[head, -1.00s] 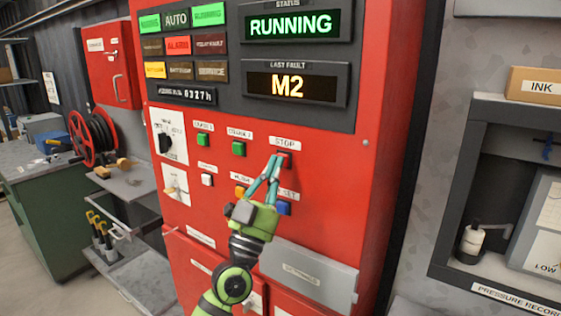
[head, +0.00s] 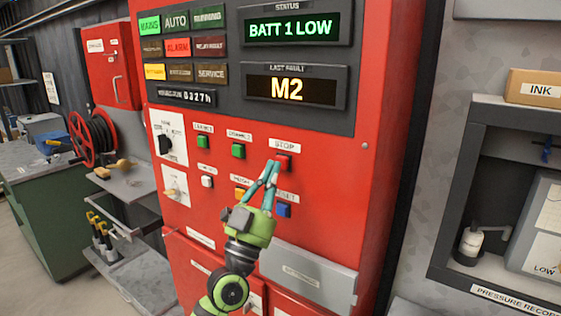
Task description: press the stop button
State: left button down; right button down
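The red stop button (head: 285,162) sits under the STOP label (head: 283,146) on the red pump panel. My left gripper (head: 272,164) is in front of the panel, its teal fingers pointing up with the tips together at the button's left edge. The fingers hold nothing. They overlap part of the button in the picture, and I cannot tell whether the tips touch it. The status display (head: 290,28) reads BATT 1 LOW in green. The running lamp (head: 208,17) at the top is dark. My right gripper is not in view.
Two green buttons (head: 238,151) lie left of the stop button. A blue button (head: 283,210) and a yellow one (head: 240,194) sit below. A grey plate (head: 308,271) is lower on the panel. A recorder cabinet (head: 470,190) stands at the right.

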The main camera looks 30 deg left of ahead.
pick_arm(q)
jog(key=shift+s, duration=0.3)
jog(key=s, duration=0.1)
jog(key=s+p, duration=0.1)
jog(key=s, duration=0.2)
jog(key=shift+s+a, duration=0.25)
jog(key=shift+s, duration=0.15)
dwell(0.7)
